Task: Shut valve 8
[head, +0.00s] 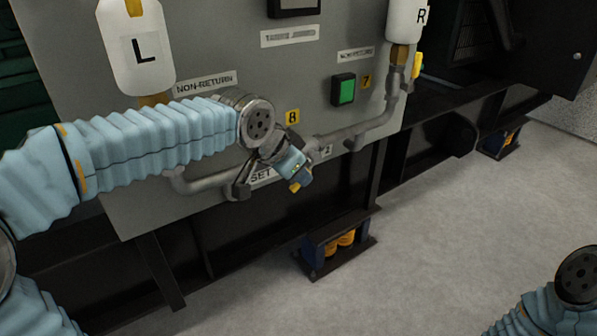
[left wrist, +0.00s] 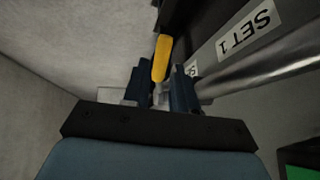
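The yellow number plate 8 (head: 292,116) is on the grey panel (head: 215,55), above a pipe run with a valve. My left gripper (head: 298,180) is at that pipe, below the plate. In the head view only a yellow end (head: 295,187) shows at the fingertips. My left wrist hides most of the valve body. My right arm shows at the lower right, its gripper out of frame.
A pipe (head: 210,183) runs along the panel's lower edge, close to my left gripper. Valve 7's yellow handle (head: 417,66), a green button (head: 343,89) and bottles L (head: 137,50) and R (head: 404,20) are nearby. The floor (head: 450,220) at right is clear.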

